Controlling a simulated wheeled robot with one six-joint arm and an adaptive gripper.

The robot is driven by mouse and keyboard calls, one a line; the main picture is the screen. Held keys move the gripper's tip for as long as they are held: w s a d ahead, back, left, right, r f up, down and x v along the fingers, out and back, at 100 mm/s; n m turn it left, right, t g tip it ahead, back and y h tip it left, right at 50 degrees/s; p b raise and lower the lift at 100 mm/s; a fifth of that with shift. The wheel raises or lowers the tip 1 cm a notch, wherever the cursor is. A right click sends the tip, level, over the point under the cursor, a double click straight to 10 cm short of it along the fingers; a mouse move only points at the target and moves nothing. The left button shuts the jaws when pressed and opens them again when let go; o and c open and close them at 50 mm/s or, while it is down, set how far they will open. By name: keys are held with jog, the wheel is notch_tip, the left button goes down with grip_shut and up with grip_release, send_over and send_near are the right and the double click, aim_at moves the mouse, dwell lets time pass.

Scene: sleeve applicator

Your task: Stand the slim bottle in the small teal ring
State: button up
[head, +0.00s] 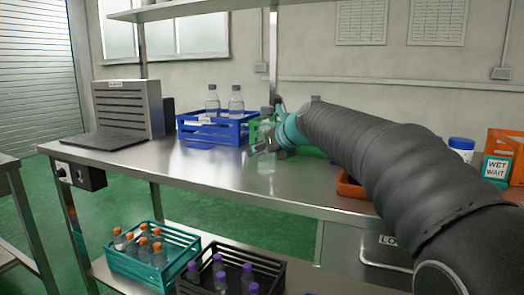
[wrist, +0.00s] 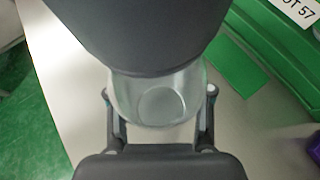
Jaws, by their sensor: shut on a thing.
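My gripper (head: 264,145) is shut on a clear bottle (head: 266,161) with a dark cap, near the front of the steel bench. The bottle looks upright; I cannot tell whether its base touches the bench. In the wrist view the bottle (wrist: 160,101) sits between the two fingers of my gripper (wrist: 159,93), and its big dark cap fills the top middle. I cannot make out the small teal ring in either view; my arm hides part of the bench.
A blue crate (head: 214,132) with clear bottles stands behind and left. A green crate (wrist: 275,45) is close on the right in the wrist view. A grey louvred box (head: 128,108) stands at left. The bench (head: 190,168) is clear left of the gripper.

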jog(key=shift+f, duration=0.1)
jog(key=o, duration=1.4)
jog(key=v, duration=1.2)
jog(key=shift+s+a, duration=0.1)
